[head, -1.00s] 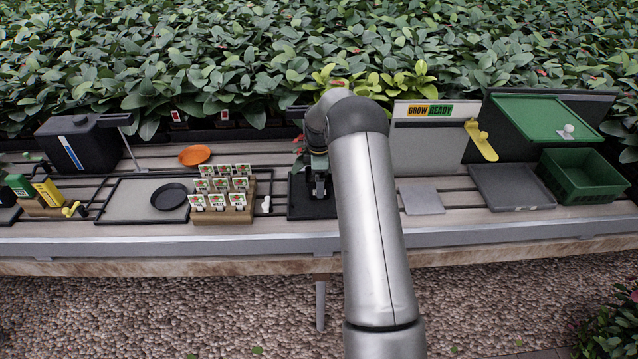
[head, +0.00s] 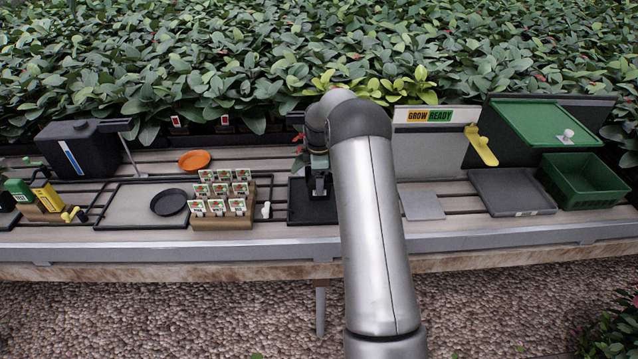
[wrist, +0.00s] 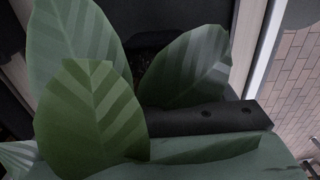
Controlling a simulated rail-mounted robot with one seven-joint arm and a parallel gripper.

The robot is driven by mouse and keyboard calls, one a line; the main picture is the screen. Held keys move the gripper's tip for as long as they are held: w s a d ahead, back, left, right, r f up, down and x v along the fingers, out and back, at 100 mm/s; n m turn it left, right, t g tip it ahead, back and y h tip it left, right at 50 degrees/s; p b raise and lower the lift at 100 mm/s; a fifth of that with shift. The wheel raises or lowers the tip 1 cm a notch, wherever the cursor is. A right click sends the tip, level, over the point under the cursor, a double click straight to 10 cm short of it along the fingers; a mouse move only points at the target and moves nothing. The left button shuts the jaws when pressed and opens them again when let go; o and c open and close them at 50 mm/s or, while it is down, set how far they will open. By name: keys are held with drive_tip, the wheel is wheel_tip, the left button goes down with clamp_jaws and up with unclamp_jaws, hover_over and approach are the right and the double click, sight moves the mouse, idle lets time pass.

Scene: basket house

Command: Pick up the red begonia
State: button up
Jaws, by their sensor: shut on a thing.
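My gripper (head: 320,188) points down over a dark square tray (head: 298,208) near the middle of the bench in the head view. It is shut on a leafy plant, taken to be the red begonia (head: 302,161), whose leaves show just left of my wrist. My arm hides most of it. In the wrist view, broad green leaves (wrist: 92,112) fill the left and middle, around a dark finger (wrist: 205,117). No red bloom shows there. Whether the plant is clear of the tray cannot be told.
Left of the tray stands a wooden rack with several picture cards (head: 222,190), then a black dish (head: 169,201) and an orange dish (head: 194,159). To the right are a GROW READY sign (head: 430,115), a grey tray (head: 511,191) and a green crate (head: 583,181). Dense foliage lines the back.

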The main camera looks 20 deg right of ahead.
drive_tip(key=s+a+r+b, duration=0.3)
drive_tip(key=s+a+r, duration=0.2)
drive_tip(key=s+r, duration=0.6)
drive_tip(key=shift+s, duration=1.05)
